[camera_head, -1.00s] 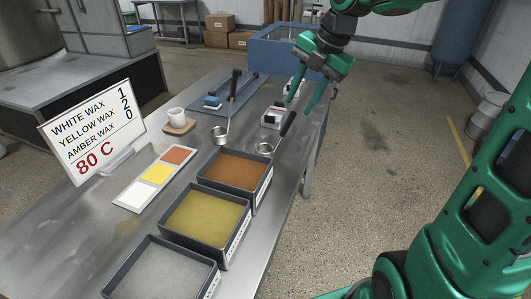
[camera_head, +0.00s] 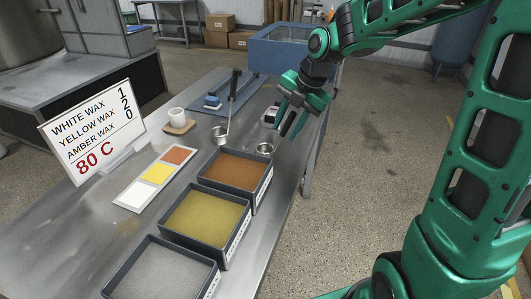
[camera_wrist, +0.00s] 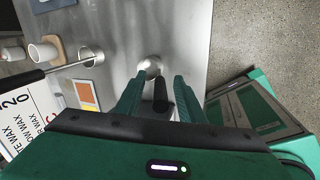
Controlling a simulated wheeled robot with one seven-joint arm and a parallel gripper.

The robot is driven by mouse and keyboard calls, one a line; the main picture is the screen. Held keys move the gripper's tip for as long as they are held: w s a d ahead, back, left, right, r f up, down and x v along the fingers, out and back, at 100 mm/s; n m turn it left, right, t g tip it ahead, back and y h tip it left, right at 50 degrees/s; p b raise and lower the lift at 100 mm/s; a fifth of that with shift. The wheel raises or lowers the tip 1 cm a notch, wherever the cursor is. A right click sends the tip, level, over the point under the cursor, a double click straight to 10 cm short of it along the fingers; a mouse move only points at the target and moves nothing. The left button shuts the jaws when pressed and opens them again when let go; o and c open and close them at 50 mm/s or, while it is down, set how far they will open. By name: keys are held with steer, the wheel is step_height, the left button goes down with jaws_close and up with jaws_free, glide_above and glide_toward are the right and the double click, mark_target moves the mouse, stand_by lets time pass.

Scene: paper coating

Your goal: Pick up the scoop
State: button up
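The small scoop has a round metal cup (camera_head: 265,149) and a black handle (camera_wrist: 161,96). It is at the right edge of the steel table, beyond the brown-filled tray. My gripper (camera_head: 283,121) is over the handle, with its fingers pointing down towards the table. In the wrist view my gripper (camera_wrist: 159,82) is open, and the handle shows between the two fingers with a gap on each side. The cup lies just beyond the fingertips. The fingers partly hide the handle in the head view. A second ladle (camera_head: 222,134) with a long black handle is to the left.
Trays of brown (camera_head: 235,170), yellow (camera_head: 205,217) and whitish (camera_head: 160,275) material line the near right edge. A colour card (camera_head: 155,177), a sign (camera_head: 93,137) and a white cup (camera_head: 177,115) are on the left. A blue box (camera_head: 285,45) stands behind the table.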

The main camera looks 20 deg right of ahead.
steer(key=shift+f, duration=0.1)
jaws_close()
